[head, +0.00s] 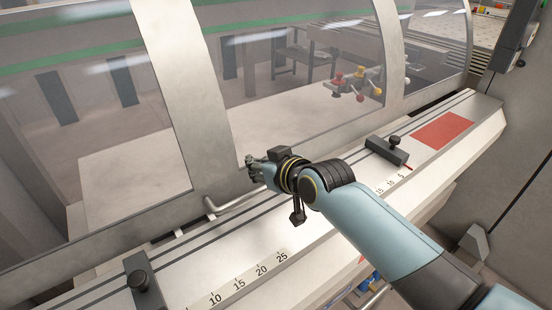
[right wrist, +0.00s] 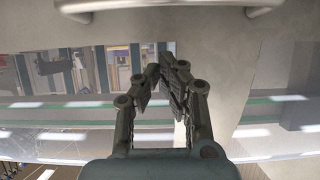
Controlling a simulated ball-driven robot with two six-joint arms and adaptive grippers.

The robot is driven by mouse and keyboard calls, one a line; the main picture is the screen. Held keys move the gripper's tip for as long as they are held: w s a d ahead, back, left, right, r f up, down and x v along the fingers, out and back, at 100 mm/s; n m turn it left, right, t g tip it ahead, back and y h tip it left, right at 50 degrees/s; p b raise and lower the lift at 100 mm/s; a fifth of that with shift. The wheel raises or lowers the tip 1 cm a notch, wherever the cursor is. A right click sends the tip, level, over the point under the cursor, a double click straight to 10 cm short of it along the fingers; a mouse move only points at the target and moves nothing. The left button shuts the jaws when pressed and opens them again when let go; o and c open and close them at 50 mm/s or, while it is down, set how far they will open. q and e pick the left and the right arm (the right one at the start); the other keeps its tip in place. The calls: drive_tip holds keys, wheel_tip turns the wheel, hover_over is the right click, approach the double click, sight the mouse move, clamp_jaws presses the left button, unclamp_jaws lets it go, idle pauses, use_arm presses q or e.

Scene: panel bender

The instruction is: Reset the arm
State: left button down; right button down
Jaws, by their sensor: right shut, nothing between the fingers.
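My right arm (head: 375,225) reaches in from the lower right in the head view, over the front ledge of the machine. Its gripper (head: 252,165) is in front of the clear guard, near the metal handle. In the right wrist view the two fingers of the right gripper (right wrist: 162,75) come together at their tips, with nothing held. The handle (head: 238,203) is a bent metal bar low on the guard frame; it also shows in the right wrist view (right wrist: 165,8), apart from the fingers. My left gripper is in neither view.
The ledge (head: 325,245) carries a printed scale (head: 245,285), two black stops (head: 388,150) (head: 145,285) and a red patch (head: 443,129). The clear guard (head: 290,60) rises behind. Red and yellow knobs (head: 360,80) show beyond it. A grey wall stands at right.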

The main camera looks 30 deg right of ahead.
drive_tip(key=s+d+g+h+b, duration=0.3)
drive_tip(key=s+g, duration=0.6)
drive_tip(key=s, duration=2.2)
wheel_tip(320, 180, down, 34)
drive_tip(key=s+d+g+b, duration=0.1)
drive_tip(key=d+b, duration=0.2)
drive_tip(key=b, duration=0.8)
drive_tip(key=s+f+b, duration=0.3)
drive_tip(key=s+f, duration=0.3)
drive_tip(key=f, duration=0.3)
drive_tip(key=s+f+g+b, duration=0.1)
drive_tip(key=s+f+b, duration=0.3)
drive_tip(key=s+f, duration=0.3)
drive_tip(key=s+f+y+b, duration=0.1)
drive_tip(key=s+f+b, duration=0.2)
drive_tip(key=f, duration=0.9)
drive_tip(key=s+d, duration=0.1)
drive_tip(key=s, duration=0.2)
drive_tip(key=shift+s+f+m+g+b, duration=0.15)
drive_tip(key=shift+f+m+g+b, duration=0.15)
drive_tip(key=shift+f+g+b, duration=0.1)
